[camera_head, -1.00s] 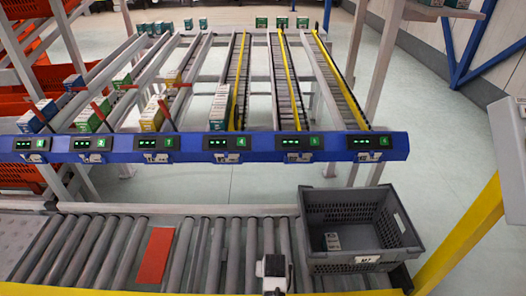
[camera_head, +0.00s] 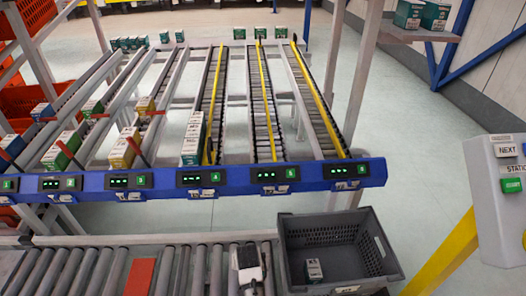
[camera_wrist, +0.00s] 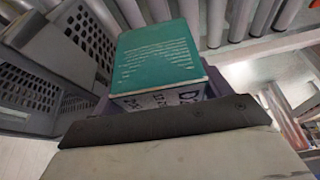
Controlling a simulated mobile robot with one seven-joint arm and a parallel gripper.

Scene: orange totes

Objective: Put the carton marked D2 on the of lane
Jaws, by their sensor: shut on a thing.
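My gripper (camera_head: 252,276) shows at the bottom middle of the head view, just left of the grey tote. In the wrist view it is shut on a carton (camera_wrist: 165,55) with a teal face covered in lines of print. The carton's pale side is partly readable as D2. The jaws hide its lower part. The rack of sloped lanes (camera_head: 265,110) stands beyond the roller conveyor, behind a blue rail (camera_head: 225,180) with lit displays. I cannot tell which lane is the one called "of".
The grey tote (camera_head: 378,245) holds a small carton (camera_head: 314,270). Several cartons stand in the left lanes; the two rightmost lanes look mostly clear. A high shelf (camera_head: 395,33) at upper right bears green cartons. A console (camera_head: 500,200) and yellow post (camera_head: 440,255) stand at right.

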